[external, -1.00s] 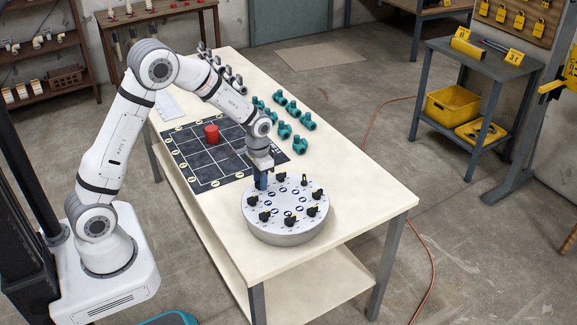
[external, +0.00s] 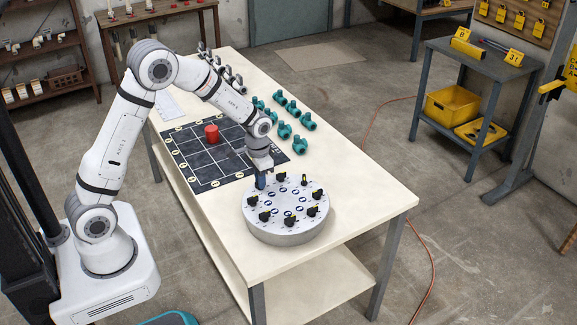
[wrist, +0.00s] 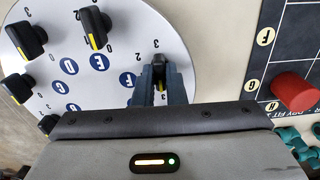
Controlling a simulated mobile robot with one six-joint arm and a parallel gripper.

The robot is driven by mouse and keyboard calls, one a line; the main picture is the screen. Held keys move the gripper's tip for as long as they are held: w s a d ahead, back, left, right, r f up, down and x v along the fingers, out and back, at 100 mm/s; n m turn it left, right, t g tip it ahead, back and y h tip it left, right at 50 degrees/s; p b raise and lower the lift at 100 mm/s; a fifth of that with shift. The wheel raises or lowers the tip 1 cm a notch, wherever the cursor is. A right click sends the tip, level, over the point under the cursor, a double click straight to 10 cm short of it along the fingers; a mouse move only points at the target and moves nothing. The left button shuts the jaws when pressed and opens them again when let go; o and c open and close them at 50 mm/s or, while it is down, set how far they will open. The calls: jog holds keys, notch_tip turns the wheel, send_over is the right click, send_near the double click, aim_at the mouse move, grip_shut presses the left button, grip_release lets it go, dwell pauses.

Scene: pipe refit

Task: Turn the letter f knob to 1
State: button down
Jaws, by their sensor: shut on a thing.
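The round grey-white dial plate (external: 287,235) stands on the table and bears several black knobs with yellow marks. In the wrist view, the letter F label (wrist: 127,79) lies just left of my fingers. My gripper (external: 260,184) points down at the plate's far left edge. In the wrist view, my gripper (wrist: 159,75) is shut on the letter f knob (wrist: 158,60), the black knob beside that label. The fingers hide most of this knob, so its exact setting is hard to read. A yellow mark shows between the fingers.
Neighbouring knobs (wrist: 93,27) sit close by on the plate. A dark grid mat (external: 200,175) with a red cylinder (external: 212,133) lies behind. Several teal valves (external: 284,130) stand at the table's far right. The table's right front part is bare.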

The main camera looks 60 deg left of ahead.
jog(key=m+b, duration=0.2)
jog(key=m, duration=0.3)
jog(key=shift+f+m+b, duration=0.1)
jog(key=shift+m+b, duration=0.2)
jog(key=shift+m, duration=0.1)
jog(key=m+b, duration=0.1)
jog(key=m, duration=0.4)
jog(key=shift+m, duration=0.4)
jog(key=c, duration=1.5)
grip_release()
notch_tip(320, 180, up, 8)
jog(key=shift+b, duration=0.45)
